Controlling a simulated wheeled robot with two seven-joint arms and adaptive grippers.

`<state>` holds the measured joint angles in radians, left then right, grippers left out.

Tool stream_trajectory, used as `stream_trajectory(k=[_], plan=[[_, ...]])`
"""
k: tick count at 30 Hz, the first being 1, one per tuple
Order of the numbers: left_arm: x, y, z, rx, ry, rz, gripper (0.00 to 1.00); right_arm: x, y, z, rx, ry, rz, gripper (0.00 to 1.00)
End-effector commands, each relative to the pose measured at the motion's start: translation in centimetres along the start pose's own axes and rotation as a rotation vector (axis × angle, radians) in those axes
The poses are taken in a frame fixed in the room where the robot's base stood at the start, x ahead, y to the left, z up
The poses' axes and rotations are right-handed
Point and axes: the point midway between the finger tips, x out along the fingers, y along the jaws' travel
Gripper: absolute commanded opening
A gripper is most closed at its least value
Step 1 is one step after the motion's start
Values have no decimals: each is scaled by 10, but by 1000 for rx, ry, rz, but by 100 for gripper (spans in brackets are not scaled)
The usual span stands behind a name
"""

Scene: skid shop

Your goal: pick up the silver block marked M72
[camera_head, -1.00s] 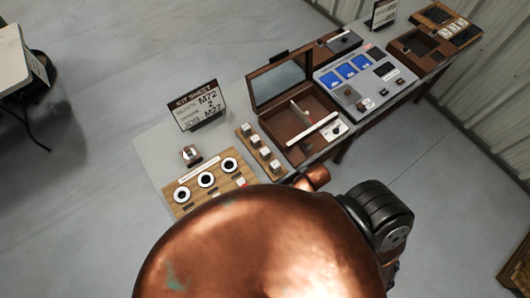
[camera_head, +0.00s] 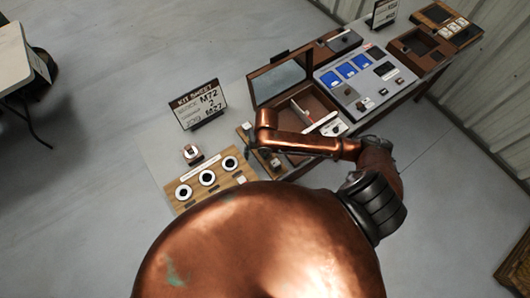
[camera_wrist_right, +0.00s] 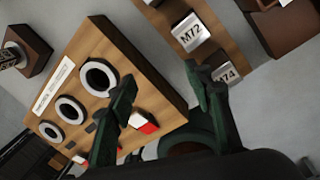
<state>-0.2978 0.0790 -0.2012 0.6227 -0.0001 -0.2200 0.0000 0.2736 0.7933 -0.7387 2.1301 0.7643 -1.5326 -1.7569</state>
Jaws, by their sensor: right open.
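The silver block marked M72 (camera_wrist_right: 188,33) sits on a wooden rack (camera_wrist_right: 160,22) at the top of the right wrist view. A second block marked M74 (camera_wrist_right: 226,73) sits beside it, partly behind a finger. My right gripper (camera_wrist_right: 160,76) is open and empty. Its dark green fingers point toward the rack, with M72 ahead of the right finger and apart from it. In the head view my right gripper (camera_head: 260,153) hangs over the rack (camera_head: 244,131) and hides most of the blocks. My left gripper is not in view.
A wooden board with several white rings (camera_wrist_right: 99,78) lies beside the rack. A kit sheet sign (camera_head: 198,105) stands behind it, reading M72. An open brown case (camera_head: 283,85) with a raised lid is right of the rack. A blue-grey panel (camera_head: 363,82) lies farther right.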

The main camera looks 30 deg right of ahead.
Motion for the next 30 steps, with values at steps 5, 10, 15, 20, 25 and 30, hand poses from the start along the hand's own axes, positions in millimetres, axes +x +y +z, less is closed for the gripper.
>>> stream_trajectory(k=[5,10,15,20,25,30], plan=[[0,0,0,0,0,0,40,-13,-28,31,-339,33,-108,46],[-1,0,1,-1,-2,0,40,-16,-41,41,-468,61,-144,46],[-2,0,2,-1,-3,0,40,1,-44,39,-481,68,-146,46],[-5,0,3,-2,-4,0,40,16,-46,39,-479,67,-145,46],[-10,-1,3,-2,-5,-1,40,42,-48,38,-478,67,-144,46],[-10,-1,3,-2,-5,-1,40,57,-51,38,-479,63,-145,46]])
